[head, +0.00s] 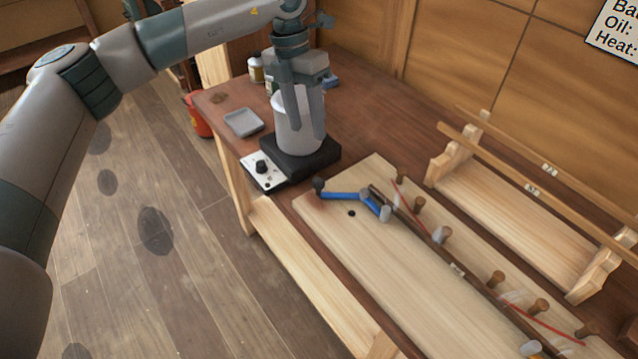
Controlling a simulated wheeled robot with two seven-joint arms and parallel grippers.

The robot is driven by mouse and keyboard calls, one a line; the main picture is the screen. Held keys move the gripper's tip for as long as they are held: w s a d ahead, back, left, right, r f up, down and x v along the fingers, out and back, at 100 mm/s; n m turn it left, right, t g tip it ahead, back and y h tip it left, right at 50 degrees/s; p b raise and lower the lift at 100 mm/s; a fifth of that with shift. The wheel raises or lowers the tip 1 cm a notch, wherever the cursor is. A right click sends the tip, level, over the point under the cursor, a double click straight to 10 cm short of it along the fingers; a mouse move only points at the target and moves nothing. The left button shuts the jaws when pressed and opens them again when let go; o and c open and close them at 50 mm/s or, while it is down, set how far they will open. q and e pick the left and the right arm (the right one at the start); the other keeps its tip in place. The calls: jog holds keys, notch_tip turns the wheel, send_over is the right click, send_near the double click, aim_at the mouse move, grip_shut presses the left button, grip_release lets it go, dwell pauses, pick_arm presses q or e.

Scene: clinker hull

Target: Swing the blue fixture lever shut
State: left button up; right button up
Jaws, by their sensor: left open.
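The blue fixture lever (343,196) lies on the pale wooden fixture board (400,270), near its far left end. A dark round knob (319,185) is at its left end. Its right end meets a grey cylinder (385,213) beside the end of a long dark strip (440,254). My left gripper (306,130) is open and points down, up and left of the lever and apart from it in the picture. Its fingers overlap the white pot (283,125); I cannot tell whether they touch it. My right gripper is not in view.
The pot stands on a black hot plate (325,158) with a control box (262,172). A grey tray (243,122) and a small jar (256,70) are nearby. Wooden pegs (443,235) line the strip. A wooden rack (520,225) stands to the right.

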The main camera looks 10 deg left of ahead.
aim_at(318, 179)
pick_arm(q)
jog(key=shift+d+f, duration=0.1)
jog(key=f+p, duration=0.2)
jog(key=f, duration=0.3)
jog(key=s+d+f+p, duration=0.1)
jog(key=f+p, duration=0.1)
jog(key=f, duration=0.3)
jog(key=d+f+p, duration=0.1)
jog(key=f+p, duration=0.1)
jog(key=f, duration=0.3)
jog(key=shift+s+d+f, duration=0.15)
jog(key=shift+s+d, duration=0.1)
jog(key=shift+s, duration=0.15)
jog(key=shift+s+d+f+p, duration=0.1)
jog(key=shift+f+p, duration=0.25)
jog(key=shift+f, duration=0.45)
grip_shut()
